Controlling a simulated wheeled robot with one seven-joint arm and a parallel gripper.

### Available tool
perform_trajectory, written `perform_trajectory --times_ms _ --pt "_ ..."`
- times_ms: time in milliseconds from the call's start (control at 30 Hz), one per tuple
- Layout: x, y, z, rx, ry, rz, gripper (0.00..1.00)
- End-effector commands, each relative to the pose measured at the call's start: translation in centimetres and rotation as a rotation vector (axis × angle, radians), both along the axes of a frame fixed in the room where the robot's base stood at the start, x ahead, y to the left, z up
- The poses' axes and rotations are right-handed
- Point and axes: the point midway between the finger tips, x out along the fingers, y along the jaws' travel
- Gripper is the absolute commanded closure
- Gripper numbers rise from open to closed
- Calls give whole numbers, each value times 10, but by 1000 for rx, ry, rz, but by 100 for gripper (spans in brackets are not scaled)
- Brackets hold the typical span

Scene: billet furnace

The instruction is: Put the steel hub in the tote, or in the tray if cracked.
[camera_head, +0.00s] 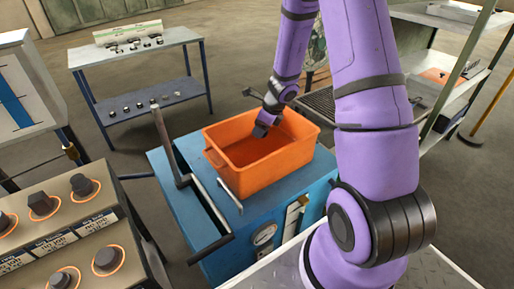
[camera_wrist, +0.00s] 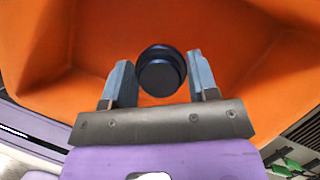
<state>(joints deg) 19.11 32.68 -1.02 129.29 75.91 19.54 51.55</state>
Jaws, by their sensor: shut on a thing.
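The steel hub (camera_wrist: 161,71) is a dark, round piece between the two fingers of my gripper (camera_wrist: 160,66) in the wrist view. My gripper is shut on it. No crack can be made out on the dark face that shows; its other sides are hidden. The orange tote (camera_head: 283,170) stands on a blue cabinet in the head view. My gripper (camera_head: 262,127) is over the tote's opening, and orange walls fill the wrist view (camera_wrist: 60,45) behind the hub. The part of the tote's floor that shows looks empty. I cannot tell which thing is the tray.
The blue cabinet (camera_head: 262,222) has a lever and bars beside the tote's left side. A control panel with knobs (camera_head: 75,225) is at lower left. A blue-grey table (camera_head: 130,52) with small dark parts stands behind. Shelves (camera_head: 445,60) are at the right.

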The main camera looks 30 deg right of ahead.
Motion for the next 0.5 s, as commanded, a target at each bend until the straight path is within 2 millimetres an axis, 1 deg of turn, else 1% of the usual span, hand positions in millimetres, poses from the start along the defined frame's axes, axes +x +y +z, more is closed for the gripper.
perform_trajectory --times_ms 33,100,200,300,500 --pt "-1 0 -9 3 3 -3 85" --pt "-1 0 -20 3 5 -3 85" --pt "0 0 -33 3 3 -2 85" --pt "-1 0 -43 2 3 -2 85" --pt "0 0 -53 2 1 0 85"
